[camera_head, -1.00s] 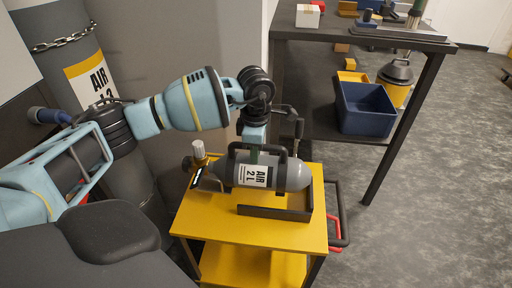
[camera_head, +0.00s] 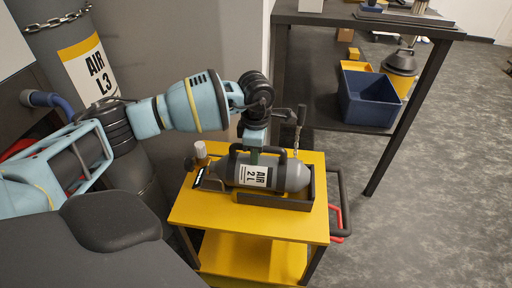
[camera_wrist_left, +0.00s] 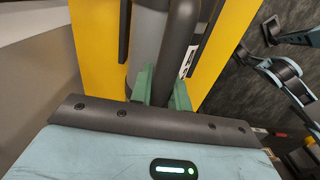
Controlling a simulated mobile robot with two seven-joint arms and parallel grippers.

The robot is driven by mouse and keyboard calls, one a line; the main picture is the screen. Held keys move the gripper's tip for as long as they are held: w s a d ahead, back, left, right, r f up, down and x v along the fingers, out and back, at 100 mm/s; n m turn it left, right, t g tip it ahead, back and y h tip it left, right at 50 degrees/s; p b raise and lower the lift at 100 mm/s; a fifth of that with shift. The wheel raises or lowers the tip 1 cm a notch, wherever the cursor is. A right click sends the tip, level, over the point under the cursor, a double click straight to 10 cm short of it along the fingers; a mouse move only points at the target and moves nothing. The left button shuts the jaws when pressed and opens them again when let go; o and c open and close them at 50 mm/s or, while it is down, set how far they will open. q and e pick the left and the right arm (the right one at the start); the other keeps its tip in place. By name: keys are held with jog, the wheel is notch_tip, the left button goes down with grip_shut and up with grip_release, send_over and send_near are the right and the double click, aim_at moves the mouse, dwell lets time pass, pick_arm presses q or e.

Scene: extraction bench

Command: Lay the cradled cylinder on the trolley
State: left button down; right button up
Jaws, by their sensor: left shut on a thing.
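The grey cylinder (camera_head: 292,177), labelled AIR 2 L, lies level with its valve end to the left. It sits low between the walls of a dark tray (camera_head: 285,203) on the yellow trolley (camera_head: 215,212). The front wall hides its underside, so I cannot tell whether it rests on the bottom. My left gripper (camera_head: 254,154) is above it, shut on its dark top handle (camera_head: 281,154). In the left wrist view the green fingers (camera_wrist_left: 163,95) are on either side of the handle (camera_wrist_left: 180,45).
A large AIR L3 cylinder (camera_head: 92,65) stands behind a chain at the left. A dark bench (camera_head: 400,28) stands behind right, with a blue bin (camera_head: 368,104) on its lower shelf. The trolley's front top is clear. Open floor (camera_head: 450,190) lies to the right.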

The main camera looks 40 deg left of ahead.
pick_arm(q)
jog(key=shift+w+r, duration=0.15)
jog(key=shift+r, duration=0.05)
jog(key=shift+f, duration=0.4)
dwell(0.9)
jog(key=c, duration=1.3)
grip_release()
jog(key=shift+c, duration=0.2)
jog(key=shift+o, duration=0.4)
jog(key=shift+s+f, duration=0.25)
jog(key=shift+f, duration=0.15)
notch_tip(320, 180, up, 8)
jog(key=shift+w+r+p, duration=0.1)
jog(key=shift+r+p, duration=0.1)
jog(key=shift+p, duration=0.3)
jog(key=shift+d+f, duration=0.1)
